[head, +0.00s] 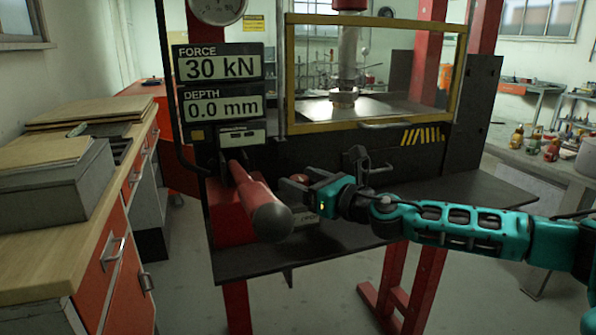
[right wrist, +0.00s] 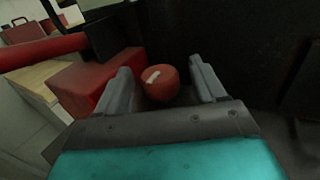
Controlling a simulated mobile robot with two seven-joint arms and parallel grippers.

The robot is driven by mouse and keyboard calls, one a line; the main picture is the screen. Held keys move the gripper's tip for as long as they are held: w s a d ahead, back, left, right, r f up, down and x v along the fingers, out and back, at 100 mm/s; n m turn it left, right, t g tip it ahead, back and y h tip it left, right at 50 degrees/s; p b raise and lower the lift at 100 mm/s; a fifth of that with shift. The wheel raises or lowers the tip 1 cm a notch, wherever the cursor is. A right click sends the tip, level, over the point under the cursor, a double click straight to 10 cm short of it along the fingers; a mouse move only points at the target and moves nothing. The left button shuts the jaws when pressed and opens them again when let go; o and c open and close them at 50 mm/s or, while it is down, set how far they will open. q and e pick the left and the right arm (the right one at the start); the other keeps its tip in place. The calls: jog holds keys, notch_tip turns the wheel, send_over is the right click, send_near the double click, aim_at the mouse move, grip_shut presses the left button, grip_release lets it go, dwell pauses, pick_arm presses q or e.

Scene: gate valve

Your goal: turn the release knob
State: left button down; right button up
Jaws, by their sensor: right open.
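The release knob (right wrist: 160,84) is a round red knob with a pale mark on its face. In the right wrist view it sits between the two grey fingers of my right gripper (right wrist: 161,70), with a gap visible on its right side. My right gripper is open. In the head view the right gripper (head: 302,184) is at the front of the press, just right of the red lever. A small part of the knob (head: 299,178) shows there, mostly hidden by the fingers. My left gripper is not in view.
A thick red lever (head: 255,195) with a dark round end sticks out close left of the gripper. A red block (right wrist: 92,82) lies beside the knob. Displays (head: 219,66) read 30 kN and 0.0 mm. A yellow-framed guard (head: 288,75) stands above.

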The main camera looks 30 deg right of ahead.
jog(key=shift+w+a, duration=0.2)
jog(key=shift+w, duration=0.5)
